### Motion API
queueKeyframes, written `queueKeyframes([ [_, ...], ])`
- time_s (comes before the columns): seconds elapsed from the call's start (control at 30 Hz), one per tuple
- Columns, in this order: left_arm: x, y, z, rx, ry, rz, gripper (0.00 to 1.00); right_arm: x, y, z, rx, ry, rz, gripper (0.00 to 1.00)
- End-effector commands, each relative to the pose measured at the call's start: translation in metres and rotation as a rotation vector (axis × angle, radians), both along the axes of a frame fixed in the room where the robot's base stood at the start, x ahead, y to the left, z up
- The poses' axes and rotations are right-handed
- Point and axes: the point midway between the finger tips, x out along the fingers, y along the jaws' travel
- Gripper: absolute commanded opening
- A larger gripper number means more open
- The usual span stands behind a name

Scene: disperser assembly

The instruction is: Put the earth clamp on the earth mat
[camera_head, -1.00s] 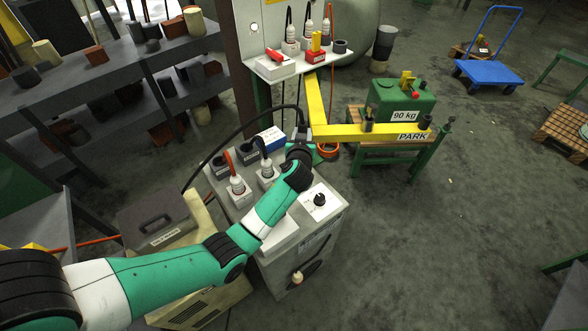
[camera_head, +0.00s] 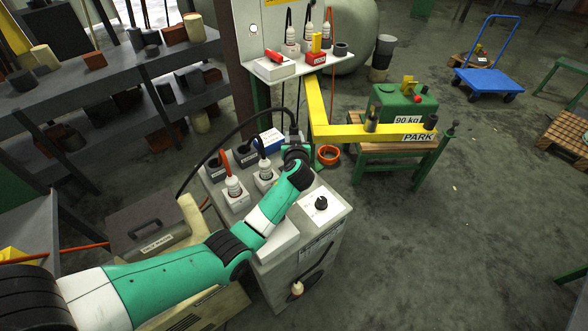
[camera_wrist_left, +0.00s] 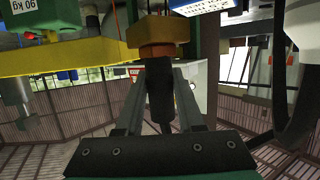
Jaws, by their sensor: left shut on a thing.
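My left gripper (camera_head: 294,136) reaches over the far edge of the grey cabinet; its fingers are mostly hidden behind my wrist in the head view. In the left wrist view the gripper (camera_wrist_left: 160,78) is shut on an upright black cylindrical piece (camera_wrist_left: 160,100), which I take for the earth clamp. A copper-brown collar and a yellow block show just beyond it; I cannot tell whether they belong to it. I cannot make out the earth mat for certain in either view.
A black cable (camera_head: 225,140) arches close beside my gripper. A yellow beam (camera_head: 365,132) and green 90 kg weight (camera_head: 402,103) stand to the right. An orange ring (camera_head: 328,155) lies beyond the cabinet. Right floor is mostly open.

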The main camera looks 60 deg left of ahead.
Motion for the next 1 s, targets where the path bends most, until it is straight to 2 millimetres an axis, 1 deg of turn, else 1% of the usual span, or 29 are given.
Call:
queueKeyframes([
  [0.03, 0.000, 0.000, -0.013, 0.001, 0.002, -0.001, 0.00, 0.000, 0.000, -0.008, 0.000, 0.000, 0.000, 0.65],
  [0.1, 0.000, 0.000, -0.030, 0.000, 0.003, -0.002, 0.00, 0.000, 0.000, -0.016, 0.000, 0.000, 0.000, 0.65],
  [0.23, 0.000, 0.000, -0.051, 0.001, 0.001, -0.002, 0.00, 0.000, 0.000, -0.026, 0.000, 0.000, 0.000, 0.65],
  [0.3, 0.000, 0.000, -0.055, 0.002, 0.001, -0.002, 0.00, 0.000, 0.000, -0.028, 0.000, 0.000, 0.000, 0.65],
  [0.47, 0.000, 0.000, -0.058, 0.002, -0.001, -0.002, 0.00, 0.000, 0.000, -0.028, 0.000, 0.000, 0.000, 0.65],
  [0.63, 0.000, 0.000, -0.086, 0.001, 0.001, -0.002, 0.00, 0.000, 0.000, -0.044, 0.000, 0.000, 0.000, 0.65],
  [0.7, 0.000, 0.000, -0.093, 0.001, 0.000, -0.002, 0.00, 0.000, 0.000, -0.048, 0.000, 0.001, 0.000, 0.65],
  [0.87, 0.001, 0.000, -0.092, 0.001, -0.002, -0.003, 0.00, 0.000, 0.000, -0.045, 0.000, 0.000, 0.000, 0.65],
  [1.0, 0.000, 0.000, -0.093, 0.002, -0.001, -0.002, 0.00, 0.000, 0.000, -0.047, 0.000, 0.000, 0.000, 0.65],
])
